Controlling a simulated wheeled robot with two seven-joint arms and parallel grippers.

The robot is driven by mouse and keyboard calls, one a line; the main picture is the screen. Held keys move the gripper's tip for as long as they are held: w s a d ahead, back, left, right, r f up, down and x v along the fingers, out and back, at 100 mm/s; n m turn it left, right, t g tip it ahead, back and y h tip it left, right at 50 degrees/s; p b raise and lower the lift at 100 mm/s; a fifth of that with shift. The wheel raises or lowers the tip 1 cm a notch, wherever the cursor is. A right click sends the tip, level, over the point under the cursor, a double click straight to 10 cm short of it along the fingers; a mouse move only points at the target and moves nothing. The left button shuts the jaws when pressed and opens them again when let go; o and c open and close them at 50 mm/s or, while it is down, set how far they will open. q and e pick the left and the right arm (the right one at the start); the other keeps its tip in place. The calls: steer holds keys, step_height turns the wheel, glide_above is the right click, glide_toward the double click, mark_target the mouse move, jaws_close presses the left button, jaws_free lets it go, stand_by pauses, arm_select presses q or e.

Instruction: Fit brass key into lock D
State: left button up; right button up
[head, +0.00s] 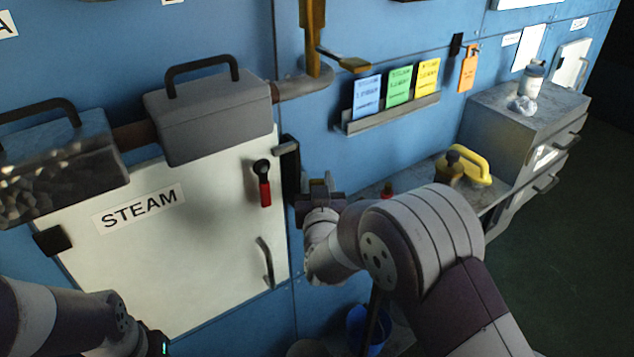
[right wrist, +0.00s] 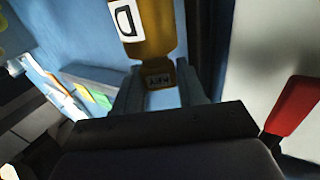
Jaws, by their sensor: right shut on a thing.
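My right gripper (head: 319,188) is in front of the blue wall, just right of the STEAM door. In the right wrist view its two fingers (right wrist: 160,88) are shut on a small brass piece with a dark marked label, which looks like the brass key (right wrist: 158,76). Lock D (right wrist: 152,32), a yellow body with a white D label, is directly beyond the fingertips. The key meets or overlaps its lower end; whether it is inserted I cannot tell. The keyhole is hidden. Of my left arm only the forearm shows at the head view's lower left; its gripper is out of frame.
The white STEAM door (head: 190,240) has a red-handled lever (head: 264,185), which also shows in the right wrist view (right wrist: 295,105). A rack of coloured cards (head: 397,98) is on the wall. A grey cabinet (head: 520,125) and a yellow-handled object (head: 473,165) are to the right.

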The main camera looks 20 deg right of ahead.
steer(key=shift+f, duration=0.3)
steer(key=o, duration=1.2)
steer(key=shift+s, duration=0.1)
steer(key=s, duration=0.4)
steer(key=s+a, duration=0.1)
steer(key=s, duration=0.3)
steer(key=s+a, duration=0.1)
steer(key=s, duration=0.3)
steer(key=shift+s+a, duration=0.1)
steer(key=shift+s, duration=0.1)
